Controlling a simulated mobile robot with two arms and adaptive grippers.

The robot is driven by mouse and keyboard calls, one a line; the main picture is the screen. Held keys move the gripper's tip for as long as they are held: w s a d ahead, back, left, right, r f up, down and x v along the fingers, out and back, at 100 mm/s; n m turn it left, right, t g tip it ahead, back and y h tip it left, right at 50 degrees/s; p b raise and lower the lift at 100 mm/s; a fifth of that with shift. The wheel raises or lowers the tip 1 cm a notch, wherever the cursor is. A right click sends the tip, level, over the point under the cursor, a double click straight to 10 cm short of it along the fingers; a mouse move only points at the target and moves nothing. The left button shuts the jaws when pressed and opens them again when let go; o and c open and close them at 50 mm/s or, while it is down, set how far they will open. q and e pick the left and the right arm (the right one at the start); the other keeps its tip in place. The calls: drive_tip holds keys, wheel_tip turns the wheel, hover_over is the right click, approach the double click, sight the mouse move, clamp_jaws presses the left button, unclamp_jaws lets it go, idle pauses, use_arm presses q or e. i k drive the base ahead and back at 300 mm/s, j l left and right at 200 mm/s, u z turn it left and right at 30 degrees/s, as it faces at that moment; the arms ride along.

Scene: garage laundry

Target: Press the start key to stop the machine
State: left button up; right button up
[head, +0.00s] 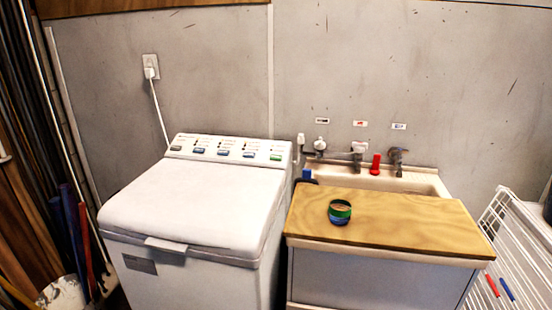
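The white top-loading washing machine (190,215) stands left of centre in the head view with its lid shut. Its control panel (230,148) runs along the back edge and carries a row of several keys. The key at the right end (275,157) is green; the others are blue or dark grey. The key labels are too small to read, so I cannot tell from print which one is the start key. Neither of my grippers shows in the head view.
A wooden board (400,222) covers the front of the sink (415,180) at right. A green and blue tin (340,212) stands on it. A power cord (157,105) runs from the wall outlet behind the machine. A white wire rack (515,250) is far right; poles and a bucket (65,293) are far left.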

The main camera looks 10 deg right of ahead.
sight(278, 158)
drive_tip(key=i+j, duration=0.35)
drive_tip(key=i+j+z, duration=0.1)
drive_tip(key=i+j, duration=0.2)
drive_tip(key=j, duration=0.15)
drive_tip(key=i+j+z, duration=0.1)
drive_tip(key=i+j, duration=0.2)
drive_tip(key=j, duration=0.1)
